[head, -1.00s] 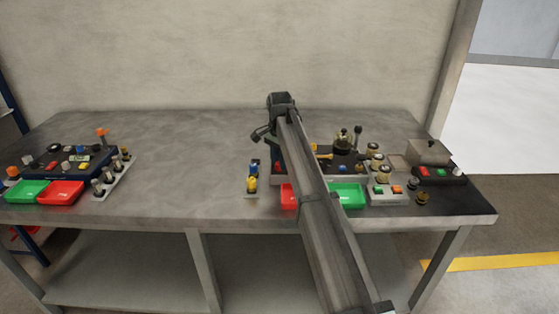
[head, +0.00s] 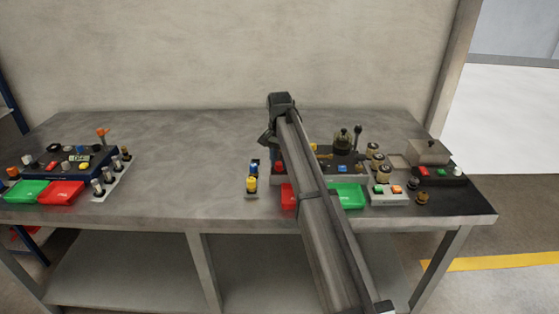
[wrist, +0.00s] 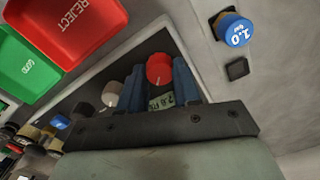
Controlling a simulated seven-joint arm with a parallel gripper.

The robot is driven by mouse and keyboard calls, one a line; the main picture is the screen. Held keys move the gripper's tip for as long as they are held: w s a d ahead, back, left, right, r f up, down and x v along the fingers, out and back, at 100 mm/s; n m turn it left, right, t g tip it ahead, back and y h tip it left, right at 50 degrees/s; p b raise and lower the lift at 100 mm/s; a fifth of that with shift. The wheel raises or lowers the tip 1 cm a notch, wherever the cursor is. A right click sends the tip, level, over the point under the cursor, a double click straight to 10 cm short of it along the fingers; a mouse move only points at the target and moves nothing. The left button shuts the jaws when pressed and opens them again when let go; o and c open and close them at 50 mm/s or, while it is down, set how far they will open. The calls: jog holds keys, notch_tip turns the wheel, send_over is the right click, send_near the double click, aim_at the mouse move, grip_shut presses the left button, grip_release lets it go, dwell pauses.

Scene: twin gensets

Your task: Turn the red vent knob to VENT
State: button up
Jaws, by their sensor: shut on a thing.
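The red vent knob (wrist: 159,69) is round and sits on a dark panel in the wrist view. My gripper (wrist: 158,75) has its two blue fingers on either side of the knob and is shut on it. A small display (wrist: 161,101) shows partly between the fingers, below the knob. The knob's pointer and any VENT mark cannot be made out. In the head view, my arm hides part of the right-hand panel (head: 345,165), and the fingers cannot be seen clearly.
A white-grey knob (wrist: 114,93) stands beside the left finger in the wrist view. A red REJECT tray (wrist: 72,25) and a green GOOD tray (wrist: 25,66) lie farther left. A blue weight-like piece (wrist: 235,30) stands upper right. The bench middle (head: 190,150) is clear.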

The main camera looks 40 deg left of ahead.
aim_at(280, 163)
jog(key=n, duration=1.3)
jog(key=shift+n, duration=0.3)
dwell(0.4)
jog(key=o, duration=1.1)
jog(key=shift+c, duration=0.2)
notch_tip(280, 163, up, 14)
jog(key=shift+w+f, duration=0.1)
jog(key=shift+f, duration=0.05)
